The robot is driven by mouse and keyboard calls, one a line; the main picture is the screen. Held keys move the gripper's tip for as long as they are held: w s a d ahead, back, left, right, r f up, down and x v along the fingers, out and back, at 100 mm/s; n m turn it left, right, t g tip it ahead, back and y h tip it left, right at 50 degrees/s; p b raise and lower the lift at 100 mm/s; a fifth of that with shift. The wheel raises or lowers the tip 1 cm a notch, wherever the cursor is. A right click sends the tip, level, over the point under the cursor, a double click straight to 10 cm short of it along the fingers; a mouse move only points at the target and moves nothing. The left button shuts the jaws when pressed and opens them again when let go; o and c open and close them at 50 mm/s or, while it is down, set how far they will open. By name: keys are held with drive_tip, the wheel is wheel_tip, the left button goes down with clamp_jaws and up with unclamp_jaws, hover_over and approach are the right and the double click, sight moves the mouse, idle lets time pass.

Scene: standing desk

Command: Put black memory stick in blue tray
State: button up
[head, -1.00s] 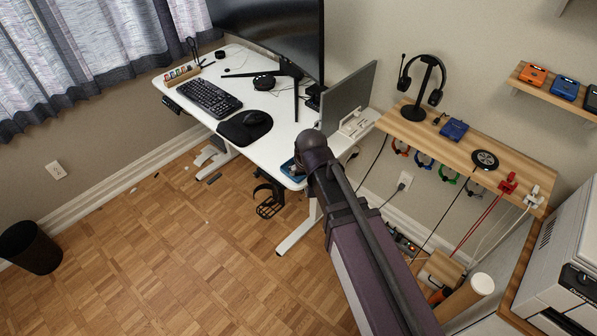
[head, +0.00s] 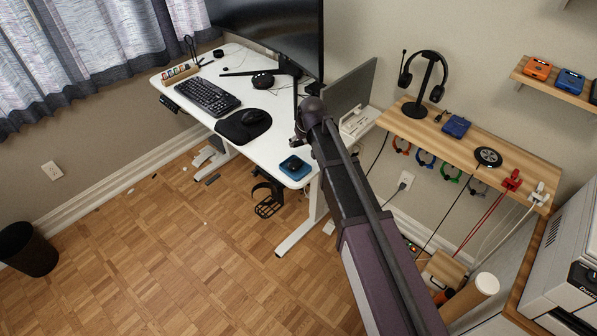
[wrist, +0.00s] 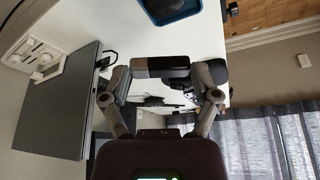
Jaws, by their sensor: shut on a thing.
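The black memory stick (wrist: 160,67) is held crosswise between the fingertips of my gripper (wrist: 162,72) in the wrist view. It appears clear of the white desk surface. The blue tray (wrist: 147,12) is at the top edge of the wrist view, beyond the stick and apart from it. In the head view the blue tray (head: 285,169) lies at the near corner of the white desk. A dark item is inside the tray, too small to identify. My arm hides most of my gripper in the head view.
The white desk (head: 275,150) also holds a keyboard (head: 208,97), a mouse on a black pad (head: 232,131), and a large monitor (head: 265,35). A grey panel (wrist: 52,110) and a white organizer (wrist: 38,55) stand near my gripper. A headset stand (head: 425,85) is on the wooden shelf.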

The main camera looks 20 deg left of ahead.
drive_tip(key=shift+w+f, duration=0.1)
drive_tip(key=shift+f, duration=0.05)
idle(0.3)
drive_tip(key=shift+f+b, duration=2.9)
drive_tip(key=shift+b, duration=0.1)
drive_tip(key=o, duration=0.6)
drive_tip(key=shift+o, duration=0.2)
drive_tip(key=shift+w+d, duration=0.1)
